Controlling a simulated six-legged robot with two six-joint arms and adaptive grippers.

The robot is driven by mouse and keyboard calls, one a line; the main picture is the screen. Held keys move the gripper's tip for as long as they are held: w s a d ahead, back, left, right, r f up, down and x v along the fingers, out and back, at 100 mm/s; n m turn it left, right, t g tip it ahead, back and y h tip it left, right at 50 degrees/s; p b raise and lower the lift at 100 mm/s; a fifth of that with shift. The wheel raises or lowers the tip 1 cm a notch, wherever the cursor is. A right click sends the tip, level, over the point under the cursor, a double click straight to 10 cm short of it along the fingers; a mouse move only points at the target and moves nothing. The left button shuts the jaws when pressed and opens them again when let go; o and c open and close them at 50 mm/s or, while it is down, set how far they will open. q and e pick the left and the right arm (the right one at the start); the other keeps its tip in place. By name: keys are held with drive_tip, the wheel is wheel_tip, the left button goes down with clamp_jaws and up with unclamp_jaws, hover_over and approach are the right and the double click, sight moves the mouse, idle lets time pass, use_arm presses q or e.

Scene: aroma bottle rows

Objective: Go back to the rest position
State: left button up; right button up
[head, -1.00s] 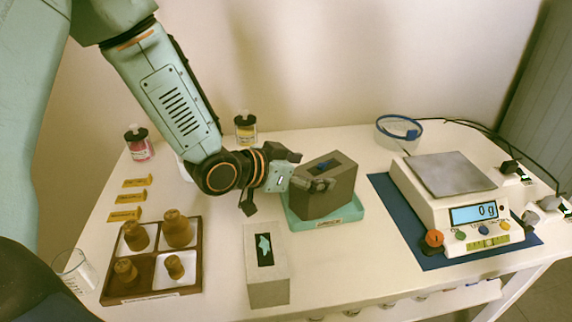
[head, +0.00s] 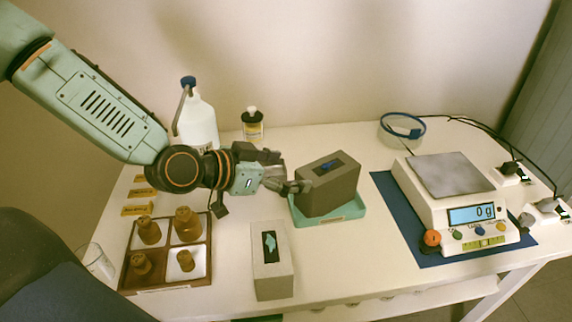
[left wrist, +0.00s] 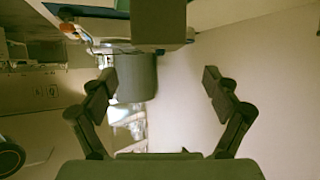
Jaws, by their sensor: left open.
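My left gripper (head: 284,172) is open and empty. Its fingers point right, just left of a dark grey slotted block (head: 328,192) that sits on a green tray (head: 345,215). In the head view one fingertip overlaps the block's left edge; I cannot tell if they touch. In the left wrist view the two fingers (left wrist: 159,77) stand wide apart with nothing between the tips. My left arm reaches in from the upper left above the table. My right gripper is not in view.
A light grey box (head: 272,280) is at front centre. A white wash bottle (head: 199,124) and a dark-capped bottle (head: 252,127) stand behind the arm. A scale (head: 455,205) reading 0 g is right.

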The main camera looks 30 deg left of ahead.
sight(320, 170)
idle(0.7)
use_arm(q)
drive_tip(key=shift+b+x, duration=1.3)
drive_tip(key=shift+x, duration=0.35)
drive_tip(key=shift+b+x, duration=1)
drive_tip(key=shift+x, duration=2.05)
drive_tip(key=shift+d, duration=0.1)
